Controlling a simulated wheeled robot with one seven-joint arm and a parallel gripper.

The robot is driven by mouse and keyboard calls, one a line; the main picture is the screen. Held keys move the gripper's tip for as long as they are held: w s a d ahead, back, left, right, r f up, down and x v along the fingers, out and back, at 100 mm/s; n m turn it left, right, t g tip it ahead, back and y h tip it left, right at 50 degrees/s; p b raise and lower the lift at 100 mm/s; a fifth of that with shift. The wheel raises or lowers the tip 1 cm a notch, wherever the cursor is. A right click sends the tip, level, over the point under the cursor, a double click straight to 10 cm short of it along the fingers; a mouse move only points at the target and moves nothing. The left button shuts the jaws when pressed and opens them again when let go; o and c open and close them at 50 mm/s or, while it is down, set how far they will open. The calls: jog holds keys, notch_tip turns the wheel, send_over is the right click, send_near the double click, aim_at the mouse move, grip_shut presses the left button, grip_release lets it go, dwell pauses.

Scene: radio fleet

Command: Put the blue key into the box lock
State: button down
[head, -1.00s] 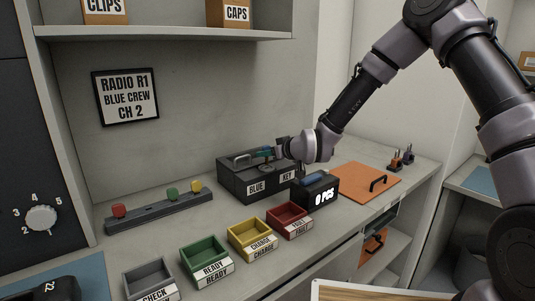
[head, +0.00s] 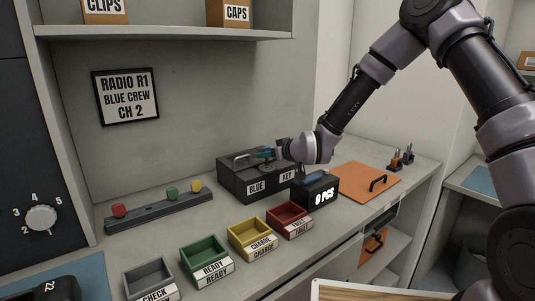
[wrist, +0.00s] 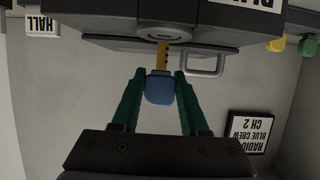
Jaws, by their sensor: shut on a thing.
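The dark grey box (head: 235,182) labelled BLUE KEY stands on the counter below the wall sign. Its round lock (wrist: 186,33) shows on the box in the wrist view. My gripper (wrist: 160,80) has green fingers shut on the blue head of the key (wrist: 160,90). The key's yellow notched shaft (wrist: 163,56) points towards the box, and its tip overlaps the box near the lock, a little to the left. I cannot tell whether the tip touches it. In the head view my gripper (head: 270,153) is above the box's lid, and the key is hard to make out.
The red (head: 289,222), yellow (head: 252,241) and green (head: 206,263) trays line the front. An orange panel (head: 352,184) with a handle lies to the right.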

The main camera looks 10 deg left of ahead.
aim_at(267, 162)
jog(key=shift+f, duration=1.2)
jog(key=shift+f, duration=0.3)
jog(key=shift+r, duration=1.5)
jog(key=shift+f, duration=1.55)
dwell(0.5)
jog(key=shift+c, duration=1.7)
grip_release()
jog(key=v, duration=1.1)
jog(key=shift+w+r, duration=0.1)
